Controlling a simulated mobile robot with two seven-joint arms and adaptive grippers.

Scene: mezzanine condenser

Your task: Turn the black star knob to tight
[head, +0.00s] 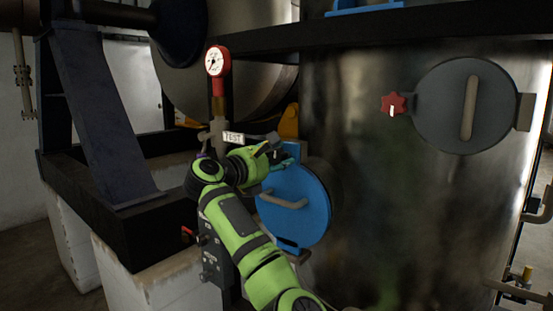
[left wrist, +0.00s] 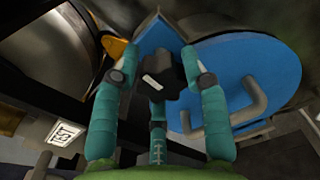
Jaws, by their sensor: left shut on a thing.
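The black star knob (left wrist: 162,76) shows in the left wrist view, with a white mark on its face that lies slanted. It sits at the upper left edge of the round blue cover (left wrist: 285,70). My left gripper (left wrist: 163,84) is shut on the knob, its teal fingers on either side of it. In the head view my left gripper (head: 280,152) is at the top left of the blue cover (head: 308,212), and the knob cannot be made out there. My right gripper is not in view.
A grey round cover (head: 437,95) with a red star knob (head: 393,104) is on the metal tank at the right. A red gauge (head: 217,62) on a pipe and a TEST tag (head: 233,138) stand close to my left arm. The blue cover has a protruding handle (head: 283,201).

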